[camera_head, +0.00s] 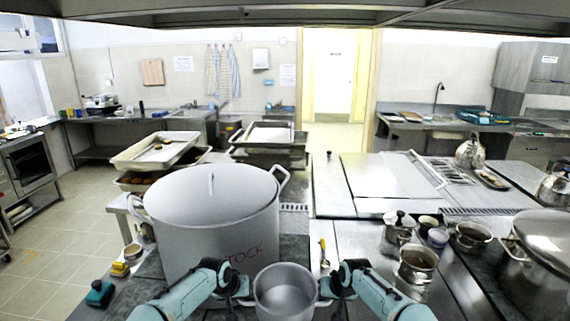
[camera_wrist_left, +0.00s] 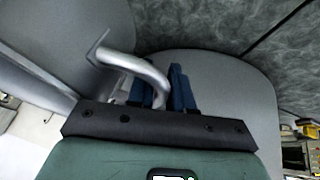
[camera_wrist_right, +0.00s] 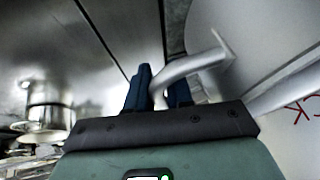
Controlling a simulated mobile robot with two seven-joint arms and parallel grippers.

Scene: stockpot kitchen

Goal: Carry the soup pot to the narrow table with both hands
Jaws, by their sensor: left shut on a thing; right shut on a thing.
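The soup pot (camera_head: 284,293) is a small open grey metal pot at the bottom middle of the head view, between my two hands. Its inside looks plain grey. My left gripper (camera_head: 238,290) is shut on its left handle; the handle shows between the fingers in the left wrist view (camera_wrist_left: 160,92). My right gripper (camera_head: 332,288) is shut on its right handle, also seen in the right wrist view (camera_wrist_right: 157,92). The pot looks about level; I cannot tell whether its base touches the counter. I cannot tell which surface is the narrow table.
A big lidded stockpot (camera_head: 215,225) marked STOCK stands close behind and left of the soup pot. Several small pots (camera_head: 416,265) and a large lidded pot (camera_head: 535,255) stand farther right. Trays (camera_head: 157,150) are stacked at the back left.

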